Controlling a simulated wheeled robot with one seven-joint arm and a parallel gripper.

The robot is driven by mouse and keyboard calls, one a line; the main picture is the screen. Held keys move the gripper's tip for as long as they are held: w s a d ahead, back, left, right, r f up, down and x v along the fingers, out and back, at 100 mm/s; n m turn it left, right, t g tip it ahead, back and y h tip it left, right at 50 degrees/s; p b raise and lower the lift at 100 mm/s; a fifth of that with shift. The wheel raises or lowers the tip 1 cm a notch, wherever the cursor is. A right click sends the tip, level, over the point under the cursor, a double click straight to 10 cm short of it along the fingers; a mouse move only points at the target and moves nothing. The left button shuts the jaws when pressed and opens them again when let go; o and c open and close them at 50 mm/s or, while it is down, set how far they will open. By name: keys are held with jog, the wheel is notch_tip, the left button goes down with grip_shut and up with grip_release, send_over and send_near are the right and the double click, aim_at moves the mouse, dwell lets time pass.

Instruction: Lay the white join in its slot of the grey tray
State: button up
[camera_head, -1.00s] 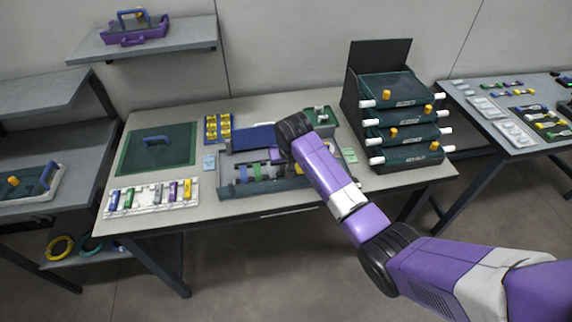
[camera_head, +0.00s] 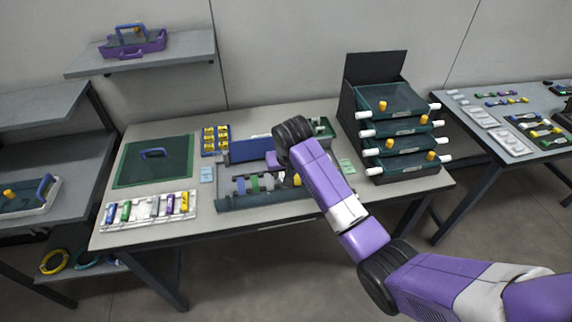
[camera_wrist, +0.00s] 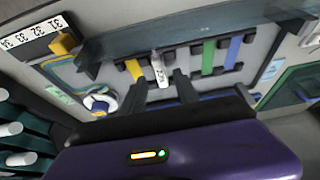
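The white join (camera_wrist: 159,69) shows in the wrist view, lying lengthwise among the black holder blocks of the grey tray (camera_wrist: 187,31). It leans slightly compared with the green join (camera_wrist: 208,57) and the blue join (camera_wrist: 232,53) to its right. Whether it sits fully down in its slot I cannot tell. My gripper (camera_wrist: 160,84) is over the tray, its two dark fingers apart on either side of the white join's near end, with visible gaps. In the head view the tray (camera_head: 235,204) is partly hidden by my arm.
A white rack (camera_head: 148,222) with several coloured joins stands at the table's front left. A green mat (camera_head: 130,170) lies behind it. Stacked green drawers (camera_head: 400,150) with white handles stand to the right. A yellow block (camera_wrist: 63,44) is near the tray's end.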

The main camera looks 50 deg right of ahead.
jog(key=v, duration=0.8)
jog(key=shift+r, duration=0.15)
jog(key=w+r+n+t+h, duration=0.1)
jog(key=w+r+t, duration=0.5)
jog(key=w, duration=0.1)
jog(key=s+a+n+t, duration=0.1)
jog(key=s+a+t, duration=0.45)
jog(key=a, duration=0.35)
jog(key=s+a+n+y, duration=0.1)
jog(key=s+a, duration=0.3)
jog(key=s, duration=0.8)
jog(key=s+a+n+y, duration=0.1)
jog(key=s+a, duration=0.4)
jog(key=s, duration=0.8)
jog(key=s+a+n+y, duration=0.1)
jog(key=s+a, duration=0.3)
jog(key=s, duration=0.9)
jog(key=shift+a+n, duration=0.25)
jog(key=shift+n, duration=0.65)
